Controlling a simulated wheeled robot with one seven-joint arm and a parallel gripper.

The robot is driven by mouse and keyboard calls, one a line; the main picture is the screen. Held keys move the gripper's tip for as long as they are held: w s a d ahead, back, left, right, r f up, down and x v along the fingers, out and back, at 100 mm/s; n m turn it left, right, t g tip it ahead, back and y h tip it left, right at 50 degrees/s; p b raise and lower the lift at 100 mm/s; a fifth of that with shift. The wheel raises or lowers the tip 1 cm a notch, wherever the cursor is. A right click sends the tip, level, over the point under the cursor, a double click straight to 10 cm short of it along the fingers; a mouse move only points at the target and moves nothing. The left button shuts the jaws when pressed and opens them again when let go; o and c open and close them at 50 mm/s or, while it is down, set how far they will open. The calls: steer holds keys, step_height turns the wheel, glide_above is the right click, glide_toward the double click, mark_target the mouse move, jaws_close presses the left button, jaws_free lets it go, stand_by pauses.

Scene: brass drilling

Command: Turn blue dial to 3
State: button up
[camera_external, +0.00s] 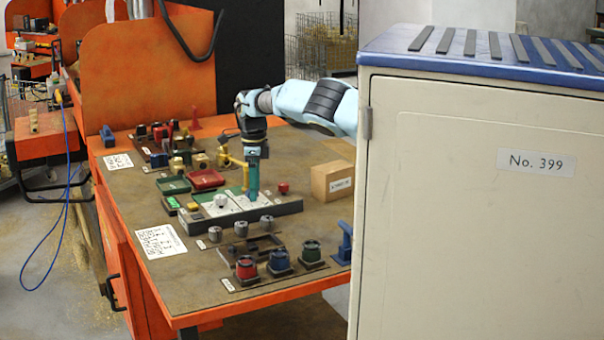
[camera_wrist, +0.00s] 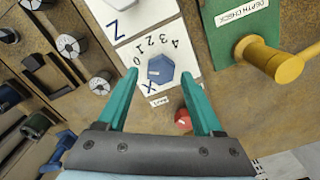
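The blue hexagonal dial (camera_wrist: 162,69) sits on a white card marked X in the wrist view, with the numbers 0 to 4 in an arc around its upper side. It has a small pale mark on its left part; I cannot tell clearly which number it points at. My gripper (camera_wrist: 160,75) is open, with one teal finger on each side of the dial; the fingers look apart from it, though contact is hard to judge. In the external view my gripper (camera_external: 254,188) points straight down over the panel (camera_external: 280,209) and hides the dial.
A white knob (camera_external: 221,201) is left of my gripper. A red button (camera_external: 283,187) and a cardboard box (camera_external: 332,181) are right of it. A yellow handle (camera_wrist: 285,66) on a green plate rises close by. Red, blue and green knobs stand at the table front.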

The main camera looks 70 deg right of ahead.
jaws_close()
stand_by(0.3)
steer(key=shift+m, duration=0.4)
steer(key=m+b, duration=0.1)
steer(key=m, duration=0.2)
steer(key=shift+a+m, duration=0.15)
steer(key=shift+m, duration=0.15)
steer(key=m, duration=0.4)
steer(key=shift+a+m, duration=0.15)
steer(key=shift+m, duration=0.15)
steer(key=m, duration=0.4)
steer(key=shift+w+a, duration=0.1)
steer(key=shift+w, duration=0.05)
steer(key=m, duration=0.4)
steer(key=shift+w+r+m, duration=0.1)
steer(key=shift+w+m, duration=0.05)
steer(key=shift+m, duration=0.15)
